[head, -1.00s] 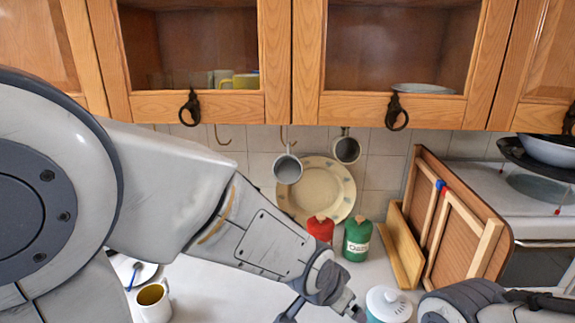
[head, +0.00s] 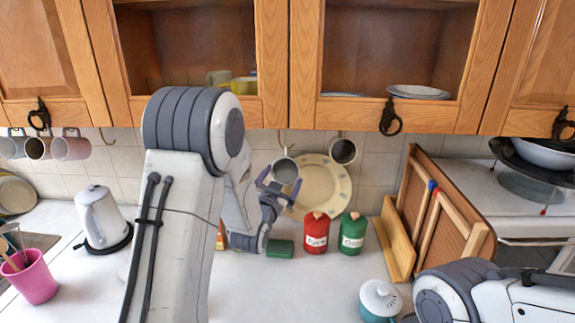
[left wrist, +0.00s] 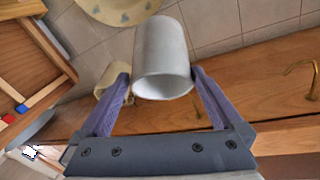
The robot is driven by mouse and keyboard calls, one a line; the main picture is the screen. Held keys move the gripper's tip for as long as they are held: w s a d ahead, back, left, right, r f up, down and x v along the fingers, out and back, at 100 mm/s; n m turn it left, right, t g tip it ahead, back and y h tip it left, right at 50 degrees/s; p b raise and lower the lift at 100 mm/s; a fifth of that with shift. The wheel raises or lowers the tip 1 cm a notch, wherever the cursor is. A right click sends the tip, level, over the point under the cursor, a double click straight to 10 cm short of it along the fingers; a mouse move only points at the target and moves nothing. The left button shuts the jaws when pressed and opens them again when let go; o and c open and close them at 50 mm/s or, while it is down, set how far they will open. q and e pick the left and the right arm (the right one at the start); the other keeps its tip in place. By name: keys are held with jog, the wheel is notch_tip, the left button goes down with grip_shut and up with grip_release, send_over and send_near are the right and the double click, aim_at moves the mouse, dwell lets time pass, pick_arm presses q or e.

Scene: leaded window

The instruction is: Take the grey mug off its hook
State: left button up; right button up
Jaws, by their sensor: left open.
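The grey mug (head: 284,171) hangs from a hook under the wall cabinet in the head view, in front of a cream plate. My left gripper (head: 281,181) is open at the mug, with its purple fingers on either side of it. In the left wrist view, the grey mug (left wrist: 162,55) sits between the two spread fingers of the left gripper (left wrist: 161,73), its mouth facing the camera. The mug's handle and hook are hard to make out. My right gripper is out of view.
Another mug (head: 342,151) hangs just right of the grey one. The cream plate (head: 322,185) leans on the wall behind. Red (head: 315,235) and green (head: 352,236) canisters stand below. Cabinet doors (head: 390,112) are close above; wooden boards (head: 437,215) stand at right.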

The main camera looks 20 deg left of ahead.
aim_at(288, 168)
pick_arm(q)
jog(key=shift+w, duration=0.65)
jog(key=w+p, duration=0.4)
jog(key=shift+a, duration=0.3)
jog(key=shift+w+f, duration=0.2)
jog(key=shift+w, duration=0.35)
jog(key=c, duration=1.2)
jog(key=shift+r, duration=0.1)
jog(key=shift+c, duration=0.8)
